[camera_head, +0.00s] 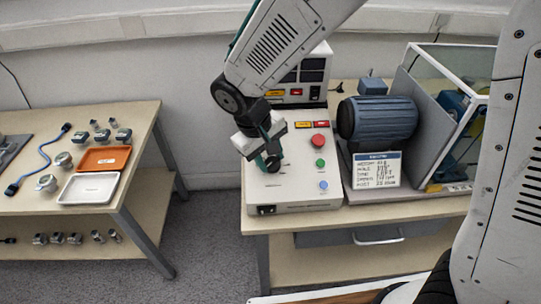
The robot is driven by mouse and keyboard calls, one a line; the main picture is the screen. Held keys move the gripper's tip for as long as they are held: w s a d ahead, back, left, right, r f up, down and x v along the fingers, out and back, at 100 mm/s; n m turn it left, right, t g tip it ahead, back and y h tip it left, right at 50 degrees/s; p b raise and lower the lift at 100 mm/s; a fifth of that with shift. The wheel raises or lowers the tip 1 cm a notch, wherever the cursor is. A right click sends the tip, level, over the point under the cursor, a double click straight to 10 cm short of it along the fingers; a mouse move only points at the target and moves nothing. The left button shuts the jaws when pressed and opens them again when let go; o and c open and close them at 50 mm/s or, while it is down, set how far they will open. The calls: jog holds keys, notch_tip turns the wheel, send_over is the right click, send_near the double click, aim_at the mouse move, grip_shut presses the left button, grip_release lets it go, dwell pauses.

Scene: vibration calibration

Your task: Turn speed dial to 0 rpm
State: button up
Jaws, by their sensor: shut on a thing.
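My gripper (270,163) points down onto the left part of the box's top panel. It is shut on the speed dial there. The dial itself is mostly hidden behind the jaws, so its pointer and scale cannot be read.
A blue motor (385,118) and a clear-sided guard enclosure (435,120) stand right of the box. A printed card (377,169) stands before the motor. The left table (30,217) holds an orange tray (104,158), a white tray (90,188), a blue cable (40,158) and several small sensors. Floor shows between the tables.

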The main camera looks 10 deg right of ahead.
jog(key=shift+n, duration=0.6)
jog(key=shift+h, duration=0.3)
jog(key=o, duration=1)
jog(key=shift+a, duration=0.1)
jog(key=v, duration=0.7)
jog(key=shift+s+r, duration=0.25)
jog(key=shift+r, duration=0.1)
